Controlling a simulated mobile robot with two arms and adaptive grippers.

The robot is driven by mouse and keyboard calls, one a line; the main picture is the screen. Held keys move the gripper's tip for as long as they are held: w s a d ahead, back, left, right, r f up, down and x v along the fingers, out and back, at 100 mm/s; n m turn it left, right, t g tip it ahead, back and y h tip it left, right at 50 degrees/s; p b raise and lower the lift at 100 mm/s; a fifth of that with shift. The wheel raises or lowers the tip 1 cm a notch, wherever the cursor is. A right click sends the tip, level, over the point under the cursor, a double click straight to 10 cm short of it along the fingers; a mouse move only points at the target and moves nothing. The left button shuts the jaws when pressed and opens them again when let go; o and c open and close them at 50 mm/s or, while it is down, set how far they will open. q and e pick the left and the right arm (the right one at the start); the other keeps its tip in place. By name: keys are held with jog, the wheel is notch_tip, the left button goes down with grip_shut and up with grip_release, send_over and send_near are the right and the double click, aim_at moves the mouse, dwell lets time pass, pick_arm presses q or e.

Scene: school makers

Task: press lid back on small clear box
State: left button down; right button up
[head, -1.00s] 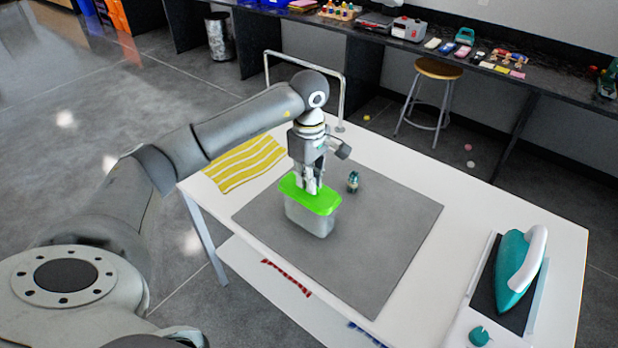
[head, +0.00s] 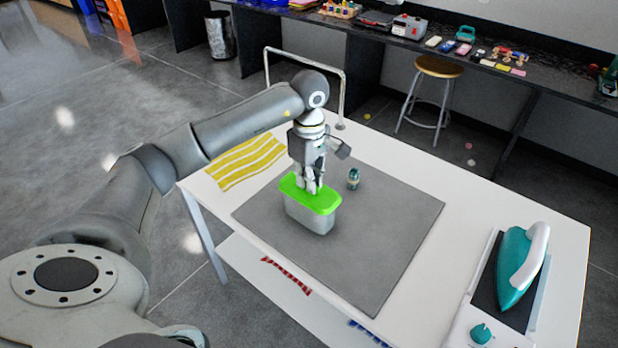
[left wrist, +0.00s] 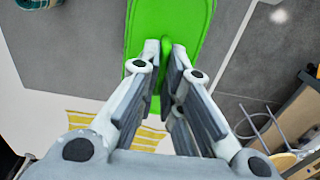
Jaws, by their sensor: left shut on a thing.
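The small clear box (head: 308,217) stands upright on the grey mat (head: 385,245) on the white table. Its green lid (head: 322,203) lies over its top, and I cannot tell whether it is fully seated. My left gripper (head: 309,188) points down above the lid. In the left wrist view, its fingers (left wrist: 167,80) are shut on a raised green handle in the middle of the lid (left wrist: 180,20). The box is hidden under the lid there. My right gripper is not in view.
A small dark green bottle-like item (head: 353,179) stands just right of the box. A yellow striped cloth (head: 243,162) lies at the table's left. A teal iron (head: 520,268) rests on its stand at the right. A metal rail rises behind the gripper.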

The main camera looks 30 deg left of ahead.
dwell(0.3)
pick_arm(q)
jog(key=c, duration=1.5)
grip_release()
notch_tip(320, 180, up, 12)
